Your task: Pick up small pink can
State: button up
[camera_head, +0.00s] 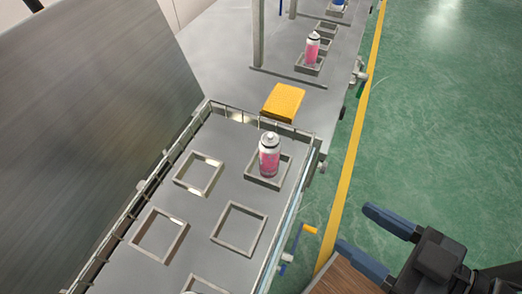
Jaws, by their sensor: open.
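A small pink can (269,160) with a white top stands upright inside a square metal frame (254,181) on the near grey work surface. A second pink can (312,49) stands in another square holder farther back on the bench. My gripper (368,240) is at the lower right, over the floor side of the bench. Its two dark blue fingers are spread apart with nothing between them. It is clear of both cans, to the right of and nearer than the near can.
Empty square frames (240,246) sit left of and in front of the near can. A raised metal rim (222,107) surrounds the surface. A yellow block (283,102) lies behind it. A blue item (338,4) stands at the far top. Green floor (440,110) is open to the right.

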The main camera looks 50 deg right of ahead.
aim_at(270, 144)
jog(key=z, duration=0.75)
jog(key=k+j+z, duration=0.2)
jog(key=k+z, duration=0.2)
jog(key=k+j+z, duration=0.1)
jog(key=k+z, duration=0.3)
jog(key=k, duration=0.1)
